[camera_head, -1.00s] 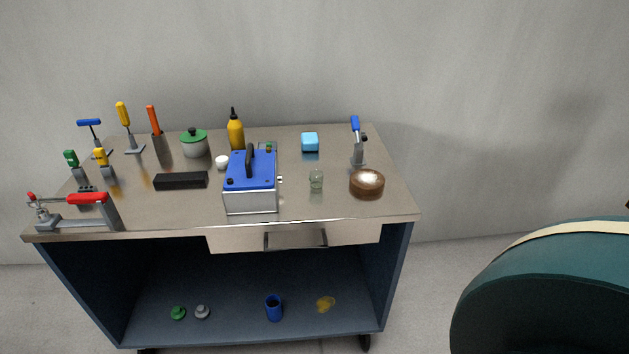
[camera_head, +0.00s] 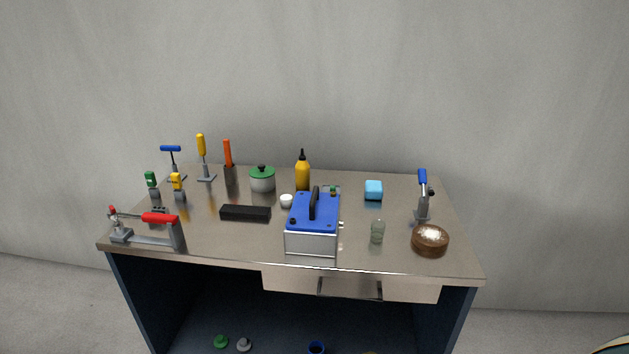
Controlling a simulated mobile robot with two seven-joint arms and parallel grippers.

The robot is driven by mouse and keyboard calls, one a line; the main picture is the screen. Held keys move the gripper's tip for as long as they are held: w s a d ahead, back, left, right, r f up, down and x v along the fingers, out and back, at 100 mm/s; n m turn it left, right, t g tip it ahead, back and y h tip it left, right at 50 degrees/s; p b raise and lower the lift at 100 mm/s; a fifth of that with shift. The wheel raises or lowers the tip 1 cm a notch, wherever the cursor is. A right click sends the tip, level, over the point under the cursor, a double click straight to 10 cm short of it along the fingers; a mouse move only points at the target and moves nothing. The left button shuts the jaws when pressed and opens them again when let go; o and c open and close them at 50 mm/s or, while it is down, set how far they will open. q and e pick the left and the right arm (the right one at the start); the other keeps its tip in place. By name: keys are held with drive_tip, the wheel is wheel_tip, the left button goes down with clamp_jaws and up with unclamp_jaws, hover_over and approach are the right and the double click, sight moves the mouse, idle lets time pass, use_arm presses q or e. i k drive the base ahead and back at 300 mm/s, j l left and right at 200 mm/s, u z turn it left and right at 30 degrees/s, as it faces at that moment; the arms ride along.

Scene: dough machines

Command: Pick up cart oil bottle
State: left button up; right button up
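The oil bottle (camera_head: 302,175) is yellow with a dark pointed nozzle. It stands upright near the back edge of the cart top (camera_head: 200,226), behind the blue and grey box and just right of the green-lidded pot. Nothing touches it that I can see, and its lower end is close behind the box. Neither of my grippers shows in the head view.
A blue box with a black handle (camera_head: 314,222) stands in front of the bottle. Clamps and tools stand at the left.

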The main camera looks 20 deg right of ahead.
sight(301, 168)
drive_tip(key=i+j, duration=0.1)
drive_tip(key=i, duration=0.15)
drive_tip(key=i+j, duration=0.15)
drive_tip(key=i, duration=0.15)
drive_tip(key=i+j+z, duration=0.2)
drive_tip(key=i+z, duration=0.25)
drive_tip(key=i+j+z, duration=0.2)
drive_tip(key=j+z, duration=0.2)
drive_tip(key=l, duration=0.1)
